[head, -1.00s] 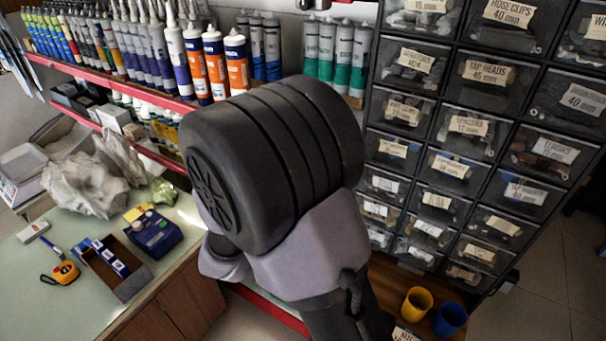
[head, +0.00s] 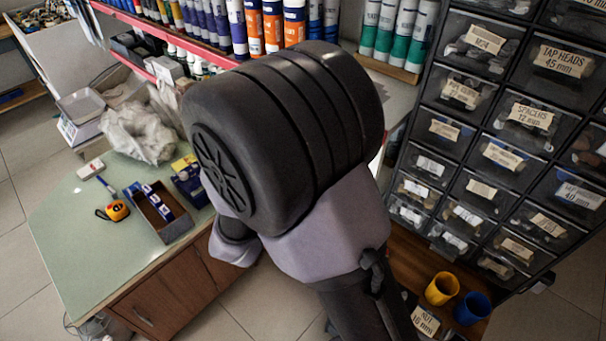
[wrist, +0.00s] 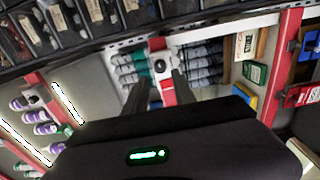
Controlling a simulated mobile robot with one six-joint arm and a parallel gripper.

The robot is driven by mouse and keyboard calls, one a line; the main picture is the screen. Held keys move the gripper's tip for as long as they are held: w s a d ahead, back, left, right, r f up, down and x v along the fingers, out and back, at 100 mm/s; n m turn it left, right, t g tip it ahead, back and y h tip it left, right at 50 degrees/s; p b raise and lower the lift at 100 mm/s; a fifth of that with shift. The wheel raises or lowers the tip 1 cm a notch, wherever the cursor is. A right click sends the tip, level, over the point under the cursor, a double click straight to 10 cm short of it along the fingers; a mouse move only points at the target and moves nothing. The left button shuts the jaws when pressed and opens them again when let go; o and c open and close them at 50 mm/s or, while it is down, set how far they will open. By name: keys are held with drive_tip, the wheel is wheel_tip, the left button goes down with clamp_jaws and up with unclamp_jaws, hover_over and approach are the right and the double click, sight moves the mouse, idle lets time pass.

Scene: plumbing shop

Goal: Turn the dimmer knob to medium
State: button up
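In the wrist view, a pale round piece with a dark centre (wrist: 160,65) sits on a red upright post; it looks like the dimmer knob, but it is too small to read its setting. My gripper (wrist: 160,83) is open, with its two dark fingers apart and pointing toward this piece, one on each side of the post. In the head view my arm hides the gripper and the knob.
The green counter (head: 75,235) holds an open box (head: 165,215), an orange tape measure (head: 117,211) and a plastic bag (head: 138,130). Labelled drawers (head: 480,190) stand at right. A yellow cup (head: 441,288) and a blue cup (head: 472,308) sit below them. Tubes (head: 270,25) line the shelf.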

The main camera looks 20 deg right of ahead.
drive_tip(key=p+v, duration=0.2)
drive_tip(key=v, duration=0.8)
drive_tip(key=shift+s+a, duration=0.25)
drive_tip(key=shift+a, duration=0.1)
